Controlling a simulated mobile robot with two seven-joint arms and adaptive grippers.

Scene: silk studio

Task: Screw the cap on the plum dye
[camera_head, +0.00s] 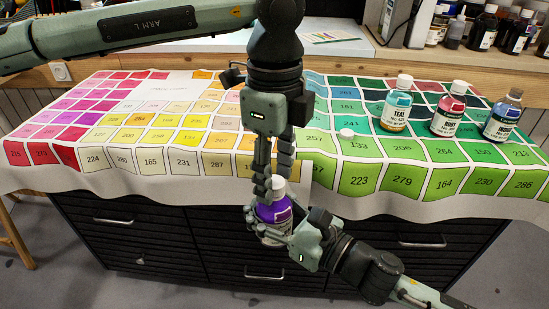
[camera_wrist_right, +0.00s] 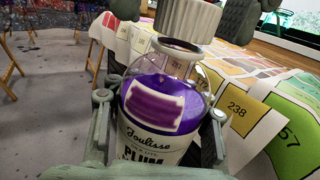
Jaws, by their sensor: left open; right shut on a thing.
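The plum dye (camera_head: 273,210) is a clear bottle of purple liquid with a white label, held off the cloth's front edge. My right gripper (camera_head: 272,228) is shut on its body, and the fingers also show on both sides in the right wrist view (camera_wrist_right: 160,140).
Teal (camera_head: 396,106), ruby (camera_head: 448,112) and indigo (camera_head: 502,118) bottles stand on the colour-chart cloth (camera_head: 130,185) at the right. A small white cap (camera_head: 346,132) lies on the cloth. Drawers (camera_head: 150,225) are below. More bottles stand on a shelf at the back right.

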